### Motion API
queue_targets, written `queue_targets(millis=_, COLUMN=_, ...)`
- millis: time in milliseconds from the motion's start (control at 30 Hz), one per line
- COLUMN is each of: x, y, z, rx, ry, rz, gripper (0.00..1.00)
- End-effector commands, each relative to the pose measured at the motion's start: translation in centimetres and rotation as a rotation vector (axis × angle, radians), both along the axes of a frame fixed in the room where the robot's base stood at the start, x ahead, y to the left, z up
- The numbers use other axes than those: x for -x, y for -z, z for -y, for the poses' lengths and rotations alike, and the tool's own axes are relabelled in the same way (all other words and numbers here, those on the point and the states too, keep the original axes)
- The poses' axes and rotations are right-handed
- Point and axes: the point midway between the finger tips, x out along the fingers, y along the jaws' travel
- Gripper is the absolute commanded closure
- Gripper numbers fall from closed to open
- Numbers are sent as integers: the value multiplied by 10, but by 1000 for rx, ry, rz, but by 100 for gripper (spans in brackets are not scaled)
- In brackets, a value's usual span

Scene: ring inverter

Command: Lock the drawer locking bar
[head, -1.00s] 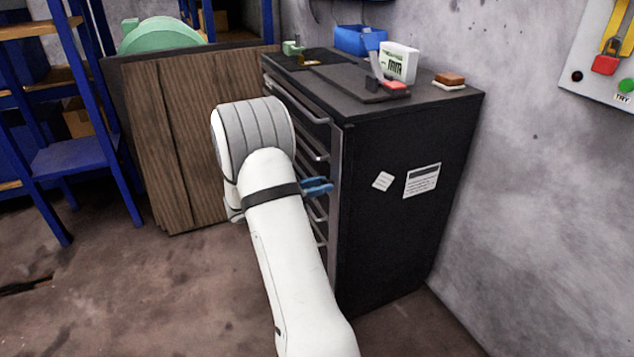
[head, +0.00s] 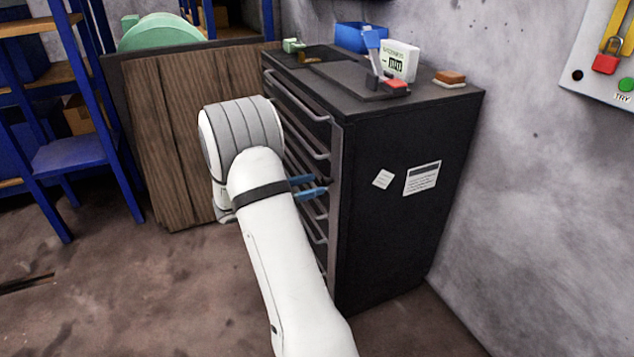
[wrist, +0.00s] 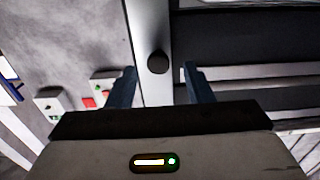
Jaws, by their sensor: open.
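The dark drawer cabinet (head: 410,220) stands at the centre right in the head view, with a stack of drawers on its front. A grey vertical locking bar (head: 334,152) runs along the front's right edge. In the wrist view the pale bar (wrist: 148,22) carries a round dark knob (wrist: 158,62). My gripper (head: 309,187) has blue fingers spread apart, in front of the drawers near the bar. In the wrist view my gripper (wrist: 160,74) is open, with the knob between its fingertips in the picture. Contact cannot be told. My arm hides part of the drawer front.
A blue bin (head: 352,38), a white box (head: 400,61) and small items sit on the cabinet top. A brown wooden panel (head: 160,135) stands to the left, blue shelving (head: 85,155) beyond. A wall panel with a red padlock (head: 606,63) is at right. Floor at left is clear.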

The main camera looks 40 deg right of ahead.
Motion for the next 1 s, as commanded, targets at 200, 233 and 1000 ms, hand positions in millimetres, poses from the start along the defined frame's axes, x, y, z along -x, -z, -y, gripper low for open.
queue_targets(millis=200, x=-10, y=-1, z=-36, rx=0, ry=-3, rz=0, gripper=53)
queue_targets(millis=233, x=-11, y=-1, z=-39, rx=0, ry=-3, rz=0, gripper=53)
queue_targets(millis=1000, x=-19, y=-11, z=-47, rx=-14, ry=-44, rz=24, gripper=53)
